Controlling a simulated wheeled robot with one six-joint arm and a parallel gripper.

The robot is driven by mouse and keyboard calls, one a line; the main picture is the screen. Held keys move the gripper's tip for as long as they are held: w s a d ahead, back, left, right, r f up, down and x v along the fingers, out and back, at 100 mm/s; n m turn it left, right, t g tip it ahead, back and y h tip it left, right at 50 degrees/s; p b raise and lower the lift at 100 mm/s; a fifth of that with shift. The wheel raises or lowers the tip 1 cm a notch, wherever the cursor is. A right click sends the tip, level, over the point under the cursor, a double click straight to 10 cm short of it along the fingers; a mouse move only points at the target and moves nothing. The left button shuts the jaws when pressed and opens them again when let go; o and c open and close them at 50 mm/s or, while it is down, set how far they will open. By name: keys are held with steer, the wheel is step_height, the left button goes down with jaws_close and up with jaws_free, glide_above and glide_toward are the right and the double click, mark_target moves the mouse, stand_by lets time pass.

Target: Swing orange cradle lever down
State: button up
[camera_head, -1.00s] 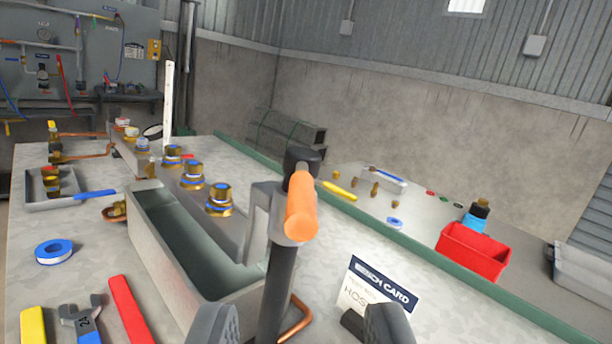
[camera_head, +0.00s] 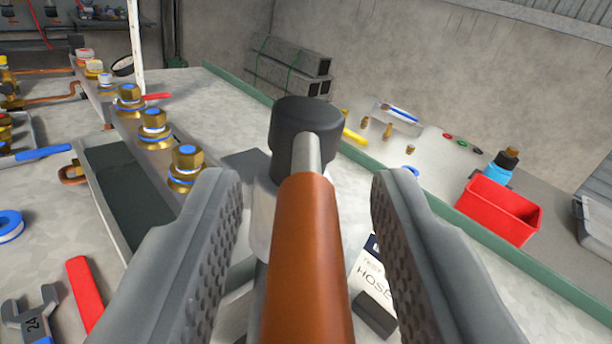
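The orange cradle lever (camera_head: 305,255) points toward the camera from a black round hub (camera_head: 305,130), joined by a short grey metal shaft. My gripper (camera_head: 295,215) is open, with one grey ridged finger on each side of the orange grip. Gaps show between the grip and both fingers. The cradle's grey trough (camera_head: 92,195) lies to the left, partly covered by the left finger. The post under the hub is mostly hidden by the lever.
Several brass fittings with blue rings (camera_head: 186,165) line the rail at left. A red bin (camera_head: 497,210) stands at right by a blue bottle (camera_head: 497,168). A bench card (camera_head: 370,268) sits behind the right finger. A wrench (camera_head: 30,318) and red-handled tool (camera_head: 84,290) lie lower left.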

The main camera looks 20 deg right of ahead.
jaws_close()
